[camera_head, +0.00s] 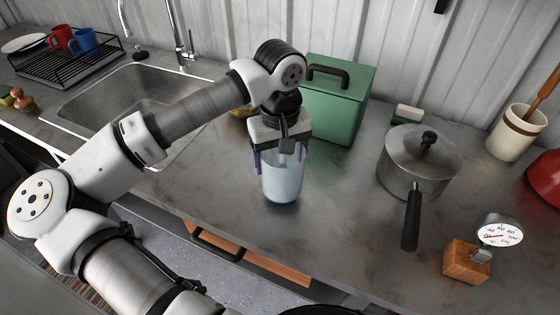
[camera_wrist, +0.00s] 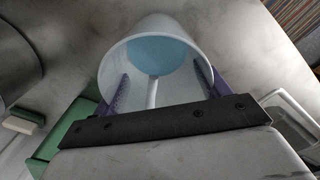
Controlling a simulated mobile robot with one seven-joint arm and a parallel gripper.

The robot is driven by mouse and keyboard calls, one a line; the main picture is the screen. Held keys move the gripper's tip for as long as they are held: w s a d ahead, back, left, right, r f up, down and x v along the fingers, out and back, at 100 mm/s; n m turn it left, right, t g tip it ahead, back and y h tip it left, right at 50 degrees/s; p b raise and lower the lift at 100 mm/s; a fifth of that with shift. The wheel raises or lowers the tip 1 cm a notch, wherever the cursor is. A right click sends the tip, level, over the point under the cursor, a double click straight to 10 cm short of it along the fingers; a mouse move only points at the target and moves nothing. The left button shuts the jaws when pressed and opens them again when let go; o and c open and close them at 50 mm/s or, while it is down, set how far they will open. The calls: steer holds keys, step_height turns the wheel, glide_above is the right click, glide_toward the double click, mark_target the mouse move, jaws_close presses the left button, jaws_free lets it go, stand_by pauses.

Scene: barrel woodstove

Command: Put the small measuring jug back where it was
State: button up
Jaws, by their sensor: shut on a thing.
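The small measuring jug (camera_head: 283,183) is a translucent pale blue-white cup at the middle of the grey counter. My gripper (camera_head: 281,165) points down over it, with its purple-lined fingers at the jug's sides, and is shut on it. In the wrist view the jug (camera_wrist: 154,42) lies between the two fingers (camera_wrist: 160,92), its open mouth toward the camera and a bluish inside visible. The jug looks upright. Its base is on or very near the counter; I cannot tell which.
A green lidded box (camera_head: 338,105) stands close behind the jug. A lidded saucepan (camera_head: 417,165) is to the right, with a dial thermometer on a wooden block (camera_head: 468,260) in front. The sink (camera_head: 130,95) and dish rack (camera_head: 65,58) are left. Counter (camera_head: 340,200) between jug and saucepan is clear.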

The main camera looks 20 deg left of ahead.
steer(key=shift+f, duration=1.3)
steer(key=shift+f, duration=0.2)
steer(key=o, duration=1)
steer(key=shift+r, duration=0.1)
step_height(320, 180, up, 12)
steer(key=shift+r+b, duration=0.15)
steer(key=shift+b, duration=0.9)
